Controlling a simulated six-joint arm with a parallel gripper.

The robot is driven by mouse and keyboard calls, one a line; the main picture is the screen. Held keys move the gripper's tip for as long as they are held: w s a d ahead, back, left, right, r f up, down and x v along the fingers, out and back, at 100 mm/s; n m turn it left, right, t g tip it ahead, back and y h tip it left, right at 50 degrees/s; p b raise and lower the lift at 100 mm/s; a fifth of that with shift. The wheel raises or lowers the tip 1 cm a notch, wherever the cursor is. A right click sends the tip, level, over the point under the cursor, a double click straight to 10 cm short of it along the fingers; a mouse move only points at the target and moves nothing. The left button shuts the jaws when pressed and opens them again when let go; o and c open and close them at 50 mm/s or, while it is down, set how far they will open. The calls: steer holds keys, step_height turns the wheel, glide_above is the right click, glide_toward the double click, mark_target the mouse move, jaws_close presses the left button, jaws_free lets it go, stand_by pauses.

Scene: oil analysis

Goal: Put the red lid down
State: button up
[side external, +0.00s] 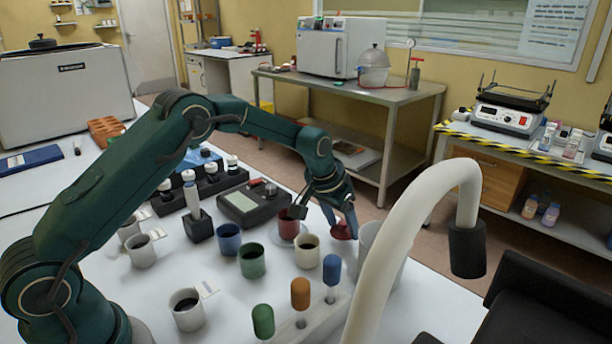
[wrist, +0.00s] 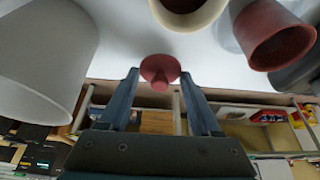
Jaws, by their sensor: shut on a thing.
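The red lid (side external: 341,231) is round with a knob, and it also shows in the wrist view (wrist: 160,70). My gripper (side external: 335,222) is shut on the lid, with one finger on each side of it in the wrist view (wrist: 159,78). The lid is near the table's far edge, to the right of the red cup (side external: 287,229) and apart from it. Whether the lid touches the table is not clear. The open red cup also shows at upper right in the wrist view (wrist: 272,38).
A cream cup (side external: 307,257), a green cup (side external: 252,264) and a blue cup (side external: 228,243) stand close by. A large white container (side external: 388,268) is just right of the lid, partly behind a curved white pipe (side external: 405,225). Coloured-top sticks (side external: 299,293) stand in front.

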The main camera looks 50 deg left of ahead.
steer(key=shift+f, duration=0.9)
steer(key=shift+f, duration=0.1)
steer(key=o, duration=1.3)
